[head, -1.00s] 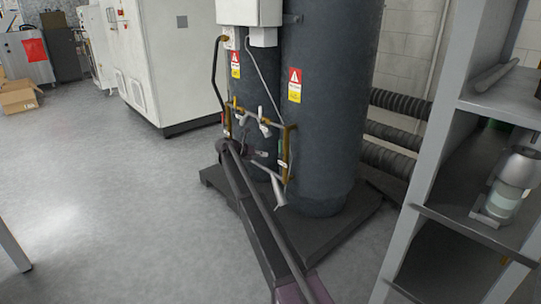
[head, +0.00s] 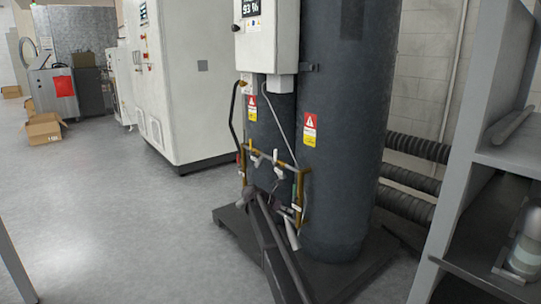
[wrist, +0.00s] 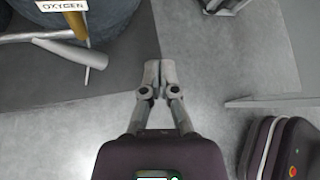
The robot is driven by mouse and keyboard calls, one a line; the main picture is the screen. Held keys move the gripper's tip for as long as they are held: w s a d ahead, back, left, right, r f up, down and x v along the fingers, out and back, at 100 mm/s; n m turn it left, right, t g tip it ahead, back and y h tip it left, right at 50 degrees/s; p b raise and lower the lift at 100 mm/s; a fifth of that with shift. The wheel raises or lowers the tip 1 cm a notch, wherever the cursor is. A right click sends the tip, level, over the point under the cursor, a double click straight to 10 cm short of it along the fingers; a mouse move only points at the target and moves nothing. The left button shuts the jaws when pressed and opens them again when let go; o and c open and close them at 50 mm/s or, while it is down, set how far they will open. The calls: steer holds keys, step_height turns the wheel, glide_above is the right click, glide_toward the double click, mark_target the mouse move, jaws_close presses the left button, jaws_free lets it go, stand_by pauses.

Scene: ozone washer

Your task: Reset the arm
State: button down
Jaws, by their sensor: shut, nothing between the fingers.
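My gripper (wrist: 160,75) is in the middle of the wrist view, with its two grey fingers together and nothing between them. It shows against the grey floor and the edge of a dark base plate (wrist: 105,70). In the head view, my dark arm reaches up from the bottom edge toward the valves and yellow pipes (head: 302,185) at the front of the tanks. The gripper is hard to make out there against the pipework.
A large dark tank (head: 340,110) with a warning label stands behind the arm. A grey shelf unit (head: 462,150) is at right. A white cabinet (head: 190,75) stands at back left. Open floor (head: 110,210) lies at left. A pipe with a grey lever (wrist: 95,62) is upper left in the wrist view.

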steer(key=s+d+f+m+g+y+p, duration=0.1)
steer(key=s+d+m+y+p, duration=0.2)
steer(key=s+m, duration=0.95)
steer(key=s+d+f+m+g+y+p, duration=0.1)
steer(key=s+d+m+y, duration=0.3)
steer(key=s, duration=1.5)
steer(key=s+d+m+g+y+p, duration=0.1)
steer(key=s+d+m+y+p, duration=0.2)
steer(key=s+m, duration=0.9)
step_height(320, 180, up, 38)
steer(key=s+n+y+p, duration=0.1)
steer(key=s+n+p, duration=0.1)
steer(key=p, duration=3.4)
steer(key=shift+s+a+f+n+p, duration=0.15)
steer(key=shift+s+a+n+p, duration=0.1)
steer(key=shift+s+n+p, duration=0.15)
steer(key=shift+a, duration=0.1)
